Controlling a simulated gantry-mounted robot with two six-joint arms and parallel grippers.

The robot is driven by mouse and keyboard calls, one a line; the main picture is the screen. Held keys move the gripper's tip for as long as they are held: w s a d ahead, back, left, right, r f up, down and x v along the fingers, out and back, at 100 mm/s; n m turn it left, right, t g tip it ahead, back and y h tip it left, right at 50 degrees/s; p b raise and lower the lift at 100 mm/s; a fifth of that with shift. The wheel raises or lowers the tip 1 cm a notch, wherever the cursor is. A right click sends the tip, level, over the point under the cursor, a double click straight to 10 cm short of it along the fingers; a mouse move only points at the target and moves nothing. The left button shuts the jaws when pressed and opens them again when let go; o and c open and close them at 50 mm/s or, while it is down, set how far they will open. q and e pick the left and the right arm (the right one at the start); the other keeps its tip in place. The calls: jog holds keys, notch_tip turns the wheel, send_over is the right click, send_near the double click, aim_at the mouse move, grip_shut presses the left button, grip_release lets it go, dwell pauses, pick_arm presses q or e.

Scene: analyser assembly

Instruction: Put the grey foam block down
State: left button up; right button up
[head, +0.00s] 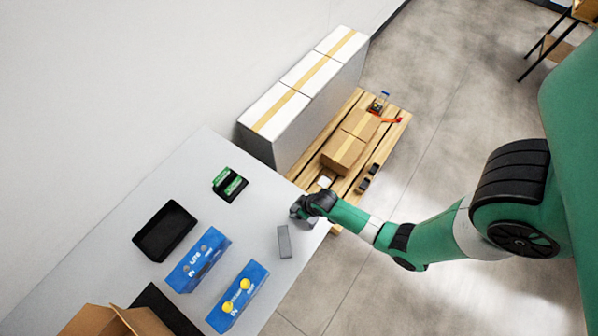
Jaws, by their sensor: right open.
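The grey foam block (284,242) lies on the light grey table (262,180) near its right edge. My right gripper (298,213) is over the table's right edge, a little above the block in the picture and apart from it. Its jaws are small and dark in this view; they are open, and I see nothing held in them. My left gripper is not in view.
On the table are a black tray (165,232), a black holder with green parts (229,184), two blue boxes (198,260) and an open cardboard box (110,322). A wooden pallet (390,128) with cartons stands beyond the table.

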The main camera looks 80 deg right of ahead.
jog(key=p+v, duration=1)
jog(key=v, duration=0.2)
jog(key=shift+r, duration=0.15)
